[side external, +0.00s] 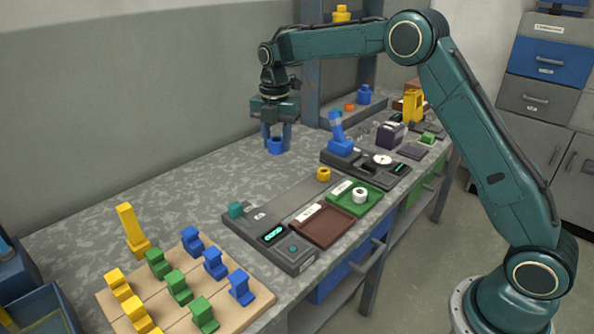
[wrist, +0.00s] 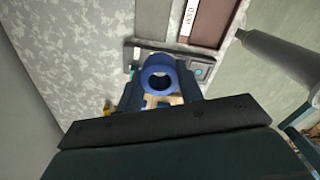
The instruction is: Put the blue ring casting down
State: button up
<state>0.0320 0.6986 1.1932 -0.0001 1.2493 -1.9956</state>
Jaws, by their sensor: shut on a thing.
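The blue ring casting (side external: 276,146) is a short blue cylinder with a hole through it. My gripper (side external: 277,138) is shut on it, with a finger on each side. It hangs above the grey mottled bench top, apart from it as far as I can tell. In the wrist view the blue ring (wrist: 159,79) sits between the two fingers of my gripper (wrist: 160,88), its round hole facing the camera. A green tray (side external: 368,203) with a white ring (side external: 360,195) on it and a brown tray (side external: 325,232) lie along the bench's front edge.
A dark device with a lit display (side external: 275,235) stands near the front. A yellow ring (side external: 323,174) sits behind the green tray. A wooden board (side external: 215,305) holds several yellow, green and blue castings. A blue casting (side external: 341,146) stands at the right. The bench left of my gripper is clear.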

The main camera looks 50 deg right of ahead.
notch_tip(320, 180, up, 2)
send_over(292, 249)
jog(key=shift+s+r, duration=0.1)
jog(key=shift+r, duration=0.05)
notch_tip(292, 249, down, 20)
dwell(1.3)
